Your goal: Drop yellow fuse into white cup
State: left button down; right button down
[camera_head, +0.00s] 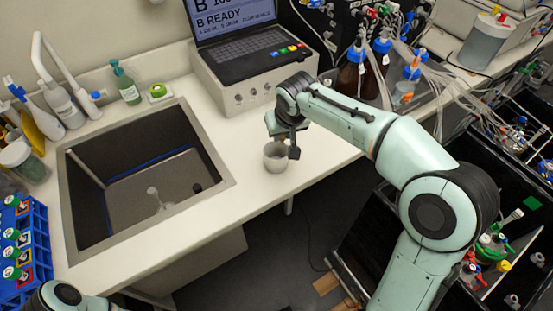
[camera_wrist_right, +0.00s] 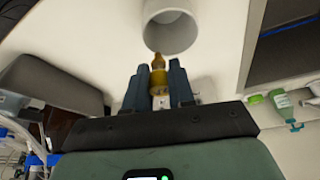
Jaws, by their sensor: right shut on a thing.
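My right gripper (camera_wrist_right: 158,85) is shut on the yellow fuse (camera_wrist_right: 158,75), whose brownish tip points toward the cup. In the head view my right gripper (camera_head: 292,150) is at the cup's right rim; the fuse cannot be made out there. Whether the fuse is over the opening is unclear. My left arm shows only in part at the lower left; its gripper is out of view.
A deep sink (camera_head: 150,180) lies left of the cup. A laptop (camera_head: 240,35) on a white stand (camera_head: 253,90) is behind it. Bottles with tubing (camera_head: 385,60) stand at the right. A blue rack (camera_head: 25,245) is at the left. The counter around the cup is clear.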

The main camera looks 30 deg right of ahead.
jog(key=c, duration=0.9)
grip_release()
pick_arm(q)
jog(key=shift+w+r+p, duration=0.45)
jog(key=shift+r+p, duration=0.15)
jog(key=shift+r, duration=0.1)
pick_arm(e)
jog(key=v, duration=1.3)
jog(key=shift+r, duration=0.25)
